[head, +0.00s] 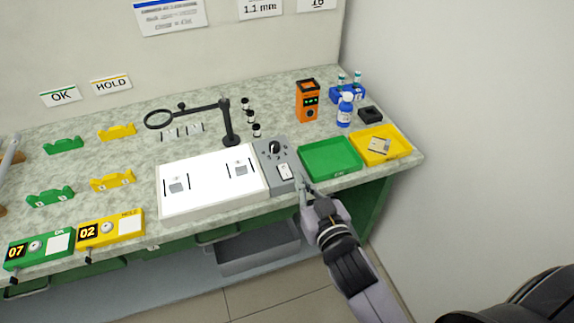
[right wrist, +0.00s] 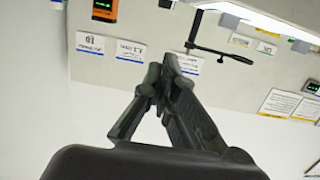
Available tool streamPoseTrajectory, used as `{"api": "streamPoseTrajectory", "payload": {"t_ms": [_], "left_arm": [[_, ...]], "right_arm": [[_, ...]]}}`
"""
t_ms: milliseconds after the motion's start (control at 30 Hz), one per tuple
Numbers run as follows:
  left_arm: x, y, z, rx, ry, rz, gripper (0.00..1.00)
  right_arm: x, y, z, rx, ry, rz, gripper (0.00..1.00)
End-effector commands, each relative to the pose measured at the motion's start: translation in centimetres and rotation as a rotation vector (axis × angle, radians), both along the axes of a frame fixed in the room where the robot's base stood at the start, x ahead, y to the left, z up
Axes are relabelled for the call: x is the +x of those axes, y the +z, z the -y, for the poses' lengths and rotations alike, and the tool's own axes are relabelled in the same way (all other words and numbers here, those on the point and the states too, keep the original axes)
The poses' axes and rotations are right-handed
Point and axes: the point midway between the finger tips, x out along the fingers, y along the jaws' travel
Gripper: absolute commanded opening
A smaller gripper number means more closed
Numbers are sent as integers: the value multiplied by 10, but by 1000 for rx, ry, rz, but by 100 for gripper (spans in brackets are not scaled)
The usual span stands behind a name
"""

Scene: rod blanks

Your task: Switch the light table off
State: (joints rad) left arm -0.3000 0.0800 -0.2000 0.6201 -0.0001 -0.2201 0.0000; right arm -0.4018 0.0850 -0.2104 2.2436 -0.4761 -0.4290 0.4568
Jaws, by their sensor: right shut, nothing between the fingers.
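The light table (head: 215,205) stands on the bench, and its panel glows bright white. Dark marks and two small grey patches show on the panel. Joined to its right side is a grey control box (head: 267,160) with a black knob (head: 274,148) and a white rocker switch (head: 285,172). My right gripper (head: 300,178) is shut and empty, just right of the switch at the box's front right edge. I cannot tell whether it touches the box. In the right wrist view my shut fingers (right wrist: 163,72) point toward the back wall. My left gripper is not in view.
A green tray (head: 331,174) and a yellow tray (head: 405,150) lie close on the right. An orange device (head: 307,101) and a blue bottle (head: 345,110) stand behind them. A black magnifier stand (head: 229,128) rises behind the light table. Green and yellow holders are at left.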

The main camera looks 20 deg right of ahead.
Motion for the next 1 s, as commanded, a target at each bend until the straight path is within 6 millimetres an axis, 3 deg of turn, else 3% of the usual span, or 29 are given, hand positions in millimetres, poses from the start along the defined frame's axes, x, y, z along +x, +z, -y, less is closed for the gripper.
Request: {"api": "streamPoseTrajectory", "payload": {"t_ms": [167, 567, 733, 1000], "left_arm": [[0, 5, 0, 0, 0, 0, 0], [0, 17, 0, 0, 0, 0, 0], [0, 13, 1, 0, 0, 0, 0], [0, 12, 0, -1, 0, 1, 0]], "right_arm": [[19, -1, -1, -1, 0, 1, 0], [99, -10, -3, -1, 0, 1, 0], [101, -39, -4, 1, -1, -5, 0], [102, -52, -4, 0, 0, -1, 0]]}}
